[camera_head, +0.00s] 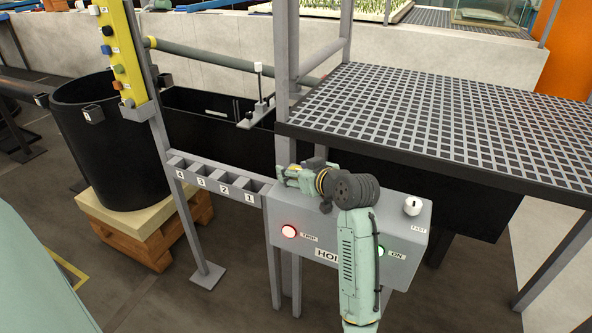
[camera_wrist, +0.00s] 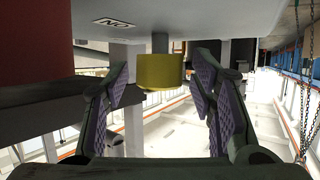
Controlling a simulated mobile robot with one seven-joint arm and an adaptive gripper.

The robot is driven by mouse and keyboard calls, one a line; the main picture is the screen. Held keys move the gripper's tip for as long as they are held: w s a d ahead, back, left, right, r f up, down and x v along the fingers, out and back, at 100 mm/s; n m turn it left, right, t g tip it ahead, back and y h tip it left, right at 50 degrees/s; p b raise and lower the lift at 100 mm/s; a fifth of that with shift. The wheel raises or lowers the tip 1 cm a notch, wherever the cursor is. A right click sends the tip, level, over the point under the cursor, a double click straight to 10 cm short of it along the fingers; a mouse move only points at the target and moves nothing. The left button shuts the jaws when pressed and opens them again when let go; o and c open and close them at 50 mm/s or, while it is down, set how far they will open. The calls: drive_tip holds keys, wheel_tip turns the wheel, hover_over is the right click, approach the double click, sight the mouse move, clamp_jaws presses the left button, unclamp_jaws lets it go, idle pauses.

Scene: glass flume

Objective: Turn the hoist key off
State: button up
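The grey hoist control box (camera_head: 335,263) stands below the grating. Its front carries a partly covered label beginning "HOI". No key can be made out on it in the head view, where my arm covers part of the box. My gripper (camera_head: 292,178) is above the box's left part there. In the wrist view my gripper (camera_wrist: 160,98) is open, with one dark padded finger on each side. A short yellow cylinder (camera_wrist: 160,71) hangs from a pale surface, in line with the gap between the fingers. Contact is not visible, and I cannot tell whether this is the key.
The grating (camera_head: 440,120) overhangs behind. A yellow button strip (camera_head: 118,60) stands left.

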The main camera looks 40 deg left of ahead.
drive_tip(key=c, duration=1.1)
drive_tip(key=shift+m+t, duration=0.4)
drive_tip(key=shift+t, duration=0.1)
drive_tip(key=m+t+h+p, duration=0.2)
drive_tip(key=shift+s+a+r+m+t, duration=0.1)
drive_tip(key=shift+s+r+m+t, duration=0.05)
drive_tip(key=shift+m+t, duration=0.2)
drive_tip(key=m+t+h, duration=0.4)
drive_tip(key=m, duration=0.1)
drive_tip(key=shift+m+h+p, duration=0.25)
drive_tip(key=shift+h+p, duration=0.1)
drive_tip(key=shift+h, duration=0.05)
drive_tip(key=m+t+h, duration=0.1)
drive_tip(key=m+h, duration=0.3)
drive_tip(key=h, duration=0.1)
drive_tip(key=shift+a+m+b, duration=0.1)
drive_tip(key=shift+m+b, duration=0.2)
drive_tip(key=shift+b, duration=0.05)
drive_tip(key=m+h+b, duration=0.1)
drive_tip(key=m+h, duration=0.1)
drive_tip(key=m+h+b, duration=0.1)
drive_tip(key=m+h, duration=0.1)
drive_tip(key=h, duration=0.1)
drive_tip(key=shift+f+g, duration=0.2)
drive_tip(key=shift+g, duration=0.15)
drive_tip(key=shift+m+h, duration=0.3)
